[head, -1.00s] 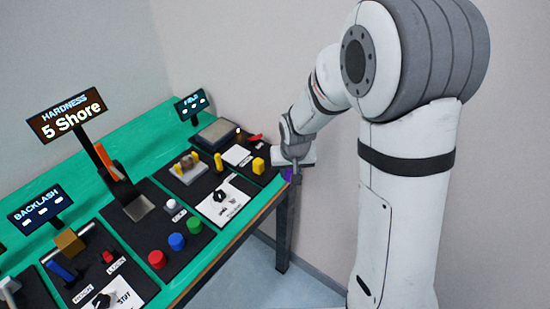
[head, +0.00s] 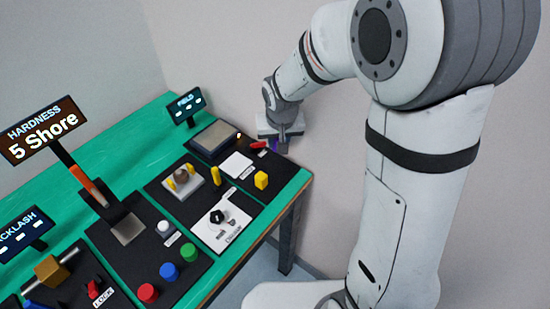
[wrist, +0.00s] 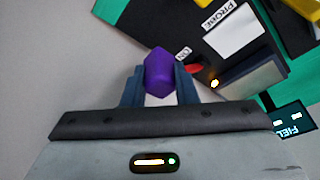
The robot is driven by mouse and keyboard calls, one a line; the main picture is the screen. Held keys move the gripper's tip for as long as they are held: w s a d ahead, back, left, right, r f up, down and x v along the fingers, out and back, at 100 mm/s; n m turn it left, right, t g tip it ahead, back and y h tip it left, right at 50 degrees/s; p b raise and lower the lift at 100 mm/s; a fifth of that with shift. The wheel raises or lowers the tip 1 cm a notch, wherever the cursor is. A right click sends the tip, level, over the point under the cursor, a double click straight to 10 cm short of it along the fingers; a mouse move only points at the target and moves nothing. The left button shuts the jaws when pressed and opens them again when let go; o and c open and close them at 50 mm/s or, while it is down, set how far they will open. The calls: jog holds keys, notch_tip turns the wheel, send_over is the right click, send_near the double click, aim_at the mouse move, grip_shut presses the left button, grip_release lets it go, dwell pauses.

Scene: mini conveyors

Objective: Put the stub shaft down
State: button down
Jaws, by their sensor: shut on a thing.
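The stub shaft, a purple faceted piece (wrist: 159,75), sits between the two blue-grey fingers of my gripper (wrist: 160,90) in the wrist view. My gripper is shut on it. In the head view my gripper (head: 280,147) hangs by the far right edge of the green table (head: 292,187), near the red lever (head: 258,145). Only a sliver of purple shows there, mostly hidden by the gripper. In the wrist view the purple piece appears over the grey background next to the black pad's edge. I cannot tell its height above the table.
The FIELD sign (head: 186,106) is behind. The green strip at the back left is clear.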

notch_tip(320, 180, down, 4)
jog(key=shift+f, duration=0.15)
jog(key=shift+s+a+f, duration=0.1)
jog(key=shift+f, duration=1.8)
jog(key=shift+f, duration=0.1)
jog(key=c, duration=1.1)
grip_release()
jog(key=shift+c, duration=0.2)
